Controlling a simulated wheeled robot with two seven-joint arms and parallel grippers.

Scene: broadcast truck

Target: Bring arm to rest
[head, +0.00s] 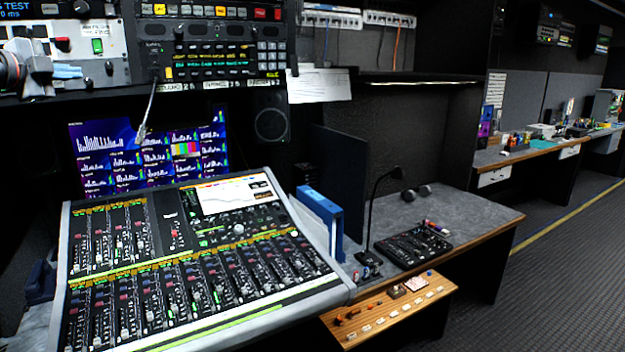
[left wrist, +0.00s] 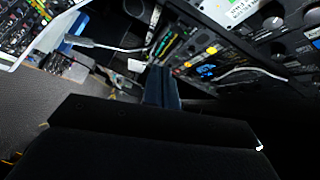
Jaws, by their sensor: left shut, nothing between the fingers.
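My left gripper (head: 68,71) is at the upper left edge of the head view, in front of the equipment rack panel. Its fingers look blue and are closed together with nothing between them. In the left wrist view the shut fingers (left wrist: 161,88) point toward the rack with its knobs and lit buttons. Whether they touch the panel cannot be told. Most of the left arm is outside the head view. My right gripper is not in view.
A mixing console (head: 190,260) fills the lower left, with monitor screens (head: 105,160) behind it. A gooseneck microphone (head: 148,112) hangs near the rack (head: 215,45). A blue binder (head: 322,215) and desk lamp (head: 370,205) stand to the right. Open floor (head: 560,270) lies far right.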

